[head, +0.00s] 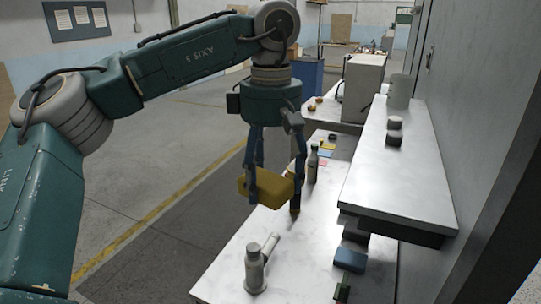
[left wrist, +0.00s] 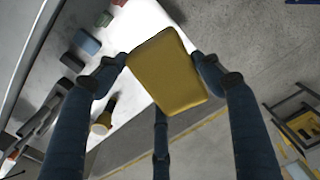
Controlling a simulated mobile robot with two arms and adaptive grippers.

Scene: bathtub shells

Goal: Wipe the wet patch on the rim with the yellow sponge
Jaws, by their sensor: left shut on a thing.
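The yellow sponge (head: 265,186) hangs in my left gripper (head: 274,192), in the air above the left edge of a long white bench top (head: 225,270). In the left wrist view the sponge (left wrist: 167,72) is a plain yellow block, gripped between the fingers (left wrist: 163,75), slightly tilted. It looks dry and clear of the bench. I cannot make out a wet patch or a distinct rim; the bench surface has only faint grey marbling. My right gripper is not in view.
A dark bottle (head: 312,165) stands beyond the sponge. A blue block (head: 351,259) and a green block (head: 349,286) lie at right. A raised shelf (head: 405,185) overhangs the right side. The floor at left is open.

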